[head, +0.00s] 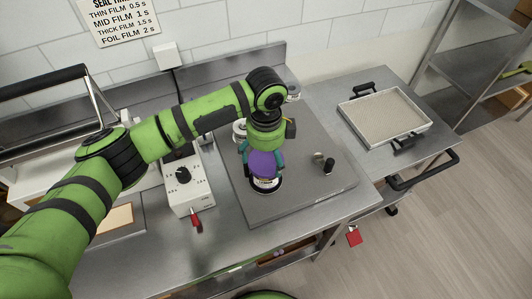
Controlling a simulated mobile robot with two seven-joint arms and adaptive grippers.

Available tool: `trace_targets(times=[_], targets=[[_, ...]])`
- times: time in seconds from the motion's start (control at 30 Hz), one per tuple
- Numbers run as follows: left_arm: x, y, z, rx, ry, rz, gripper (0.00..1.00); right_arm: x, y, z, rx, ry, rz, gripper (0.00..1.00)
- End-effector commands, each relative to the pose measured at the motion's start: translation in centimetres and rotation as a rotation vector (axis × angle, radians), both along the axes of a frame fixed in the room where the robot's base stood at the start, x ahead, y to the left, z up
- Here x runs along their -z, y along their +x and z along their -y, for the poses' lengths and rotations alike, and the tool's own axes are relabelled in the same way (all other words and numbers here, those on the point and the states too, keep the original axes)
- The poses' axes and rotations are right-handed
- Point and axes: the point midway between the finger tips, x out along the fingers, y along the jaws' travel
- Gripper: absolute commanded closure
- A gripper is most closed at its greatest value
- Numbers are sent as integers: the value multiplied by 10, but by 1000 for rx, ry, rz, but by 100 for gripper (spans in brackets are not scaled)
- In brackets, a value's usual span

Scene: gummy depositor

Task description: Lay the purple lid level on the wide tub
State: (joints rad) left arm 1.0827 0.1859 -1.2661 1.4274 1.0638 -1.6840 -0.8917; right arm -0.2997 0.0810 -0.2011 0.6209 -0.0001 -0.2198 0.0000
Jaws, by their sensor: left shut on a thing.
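The purple lid (262,164) is in my left gripper (263,168), whose teal fingers are shut on it from both sides. The lid's broad face shows toward the camera. Directly below it in the picture is a tub (265,185) with a pale label and a dark lower edge, standing on the grey board. The lid and gripper cover the tub's top, so I cannot tell whether the lid touches the rim or hangs just above it. My right gripper is not in view.
The grey board (300,195) also holds a white-topped jar (239,130), another jar (294,92) and a small metal-and-black item (328,165). A control box (187,185) with a black knob stands left. A tray of pale powder (384,115) sits on the right-hand cart.

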Motion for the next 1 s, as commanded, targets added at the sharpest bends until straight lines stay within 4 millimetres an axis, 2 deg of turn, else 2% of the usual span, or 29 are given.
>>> trace_targets(times=[0.2, 0.23, 0.67, 0.77, 1.0], targets=[[4, 0, 0, 0, 0, 0, 44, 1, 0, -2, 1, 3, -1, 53], [4, 0, 0, 0, 0, 0, 0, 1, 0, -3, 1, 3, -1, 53], [0, 0, 0, 1, 0, 1, 0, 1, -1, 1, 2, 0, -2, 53], [-10, 0, 0, 2, -1, 3, 0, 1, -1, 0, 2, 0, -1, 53], [-60, 1, 1, 2, -2, 4, 0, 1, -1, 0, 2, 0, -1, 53]])
